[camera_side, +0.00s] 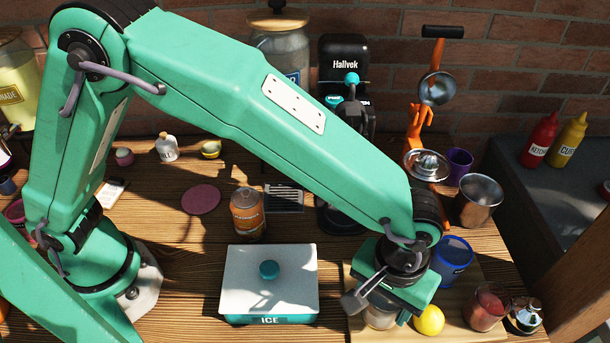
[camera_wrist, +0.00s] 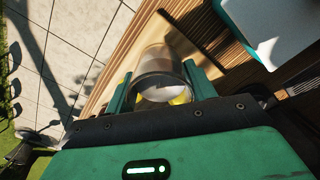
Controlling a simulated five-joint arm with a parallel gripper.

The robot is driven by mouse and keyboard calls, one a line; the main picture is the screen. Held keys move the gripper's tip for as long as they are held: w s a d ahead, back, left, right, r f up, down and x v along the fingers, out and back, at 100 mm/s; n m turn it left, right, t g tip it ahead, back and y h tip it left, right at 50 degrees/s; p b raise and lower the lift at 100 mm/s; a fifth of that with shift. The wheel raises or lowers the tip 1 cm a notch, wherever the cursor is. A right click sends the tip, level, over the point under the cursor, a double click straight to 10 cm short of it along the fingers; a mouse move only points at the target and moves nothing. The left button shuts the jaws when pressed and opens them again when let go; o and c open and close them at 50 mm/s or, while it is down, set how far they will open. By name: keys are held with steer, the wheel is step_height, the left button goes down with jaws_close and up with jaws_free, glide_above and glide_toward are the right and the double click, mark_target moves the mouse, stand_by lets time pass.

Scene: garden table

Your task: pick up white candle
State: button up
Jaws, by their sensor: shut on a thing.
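My gripper (camera_side: 383,300) points down over the wooden board at the front right in the side view. In the wrist view its two green fingers (camera_wrist: 160,84) stand on either side of a clear glass (camera_wrist: 153,62) with something whitish inside, and are shut on it. The glass also shows under my gripper in the side view (camera_side: 380,318), partly covered by the gripper. I cannot make out a wick, and no other white candle is clearly visible. Whether the glass touches the board is hard to tell.
A white-lidded ice box (camera_side: 268,290) stands to the left. The board (camera_side: 460,333) has little free room.

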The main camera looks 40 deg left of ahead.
mark_target(384, 302)
steer(key=shift+r, duration=2.85)
